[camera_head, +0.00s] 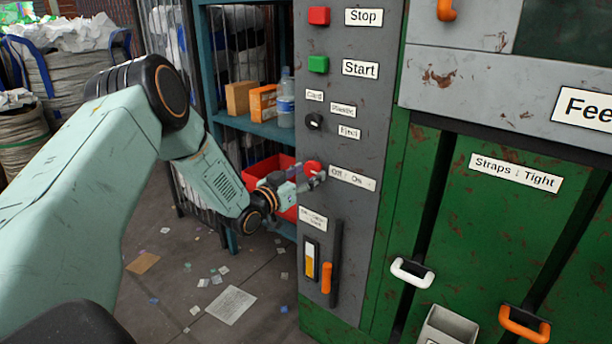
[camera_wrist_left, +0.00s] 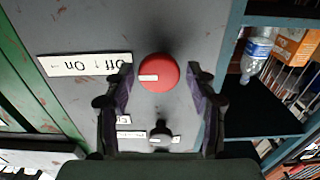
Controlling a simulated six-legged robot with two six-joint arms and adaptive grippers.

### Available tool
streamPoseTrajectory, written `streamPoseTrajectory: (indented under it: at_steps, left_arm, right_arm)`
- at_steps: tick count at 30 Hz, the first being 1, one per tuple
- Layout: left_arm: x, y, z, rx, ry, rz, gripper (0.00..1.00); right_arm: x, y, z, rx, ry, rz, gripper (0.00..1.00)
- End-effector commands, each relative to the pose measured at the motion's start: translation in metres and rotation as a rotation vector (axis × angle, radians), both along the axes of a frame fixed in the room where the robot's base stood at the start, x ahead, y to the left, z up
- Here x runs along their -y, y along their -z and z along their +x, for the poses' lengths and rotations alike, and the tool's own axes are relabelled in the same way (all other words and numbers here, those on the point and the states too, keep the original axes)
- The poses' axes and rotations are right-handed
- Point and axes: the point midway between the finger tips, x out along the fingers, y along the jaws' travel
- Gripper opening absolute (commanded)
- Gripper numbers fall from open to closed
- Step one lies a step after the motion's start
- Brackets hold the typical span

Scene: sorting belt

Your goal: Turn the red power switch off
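The red power switch (camera_head: 313,167) is a round red knob on the grey control panel, left of the "Off : On" label (camera_head: 352,179). My left gripper (camera_head: 303,182) is at the panel, right by the knob and partly covering it. In the left wrist view the red switch (camera_wrist_left: 159,75) sits between the two fingers of my left gripper (camera_wrist_left: 159,78), with a gap on each side. The fingers are open. The knob carries a short white mark on its left side in that view. The "Off : On" label (camera_wrist_left: 84,65) appears upside down there. My right gripper is out of view.
A red Stop button (camera_head: 319,16), a green Start button (camera_head: 318,64) and a black selector knob (camera_head: 314,121) are above the switch. An orange-handled lever (camera_head: 327,278) is below. A shelf with a bottle (camera_head: 286,98) and a red bin (camera_head: 262,168) stands left of the panel.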

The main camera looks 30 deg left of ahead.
Motion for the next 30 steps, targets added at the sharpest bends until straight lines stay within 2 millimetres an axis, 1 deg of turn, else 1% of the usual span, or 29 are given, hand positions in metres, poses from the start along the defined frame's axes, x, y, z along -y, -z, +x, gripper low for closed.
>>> streamPoseTrajectory:
  at_steps: [1,2,14,23,30]
  left_arm:
    - [0.0001,0.0001,-0.0001,0.0,0.0,0.0,0.49]
    - [0.0001,0.0001,-0.0002,0.0,0.0,0.0,0.47]
    - [0.0005,-0.0001,-0.0002,0.0,0.001,0.0,0.13]
    - [0.0006,-0.0003,-0.0001,-0.003,0.001,-0.039,0.13]
    - [0.0009,-0.0005,-0.0001,-0.013,0.001,-0.183,0.12]
  right_arm:
    - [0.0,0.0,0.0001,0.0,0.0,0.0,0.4]
    - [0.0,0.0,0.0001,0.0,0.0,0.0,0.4]
    - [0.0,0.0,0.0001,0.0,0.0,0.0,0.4]
    - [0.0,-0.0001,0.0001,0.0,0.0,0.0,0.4]
    - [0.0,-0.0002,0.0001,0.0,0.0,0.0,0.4]
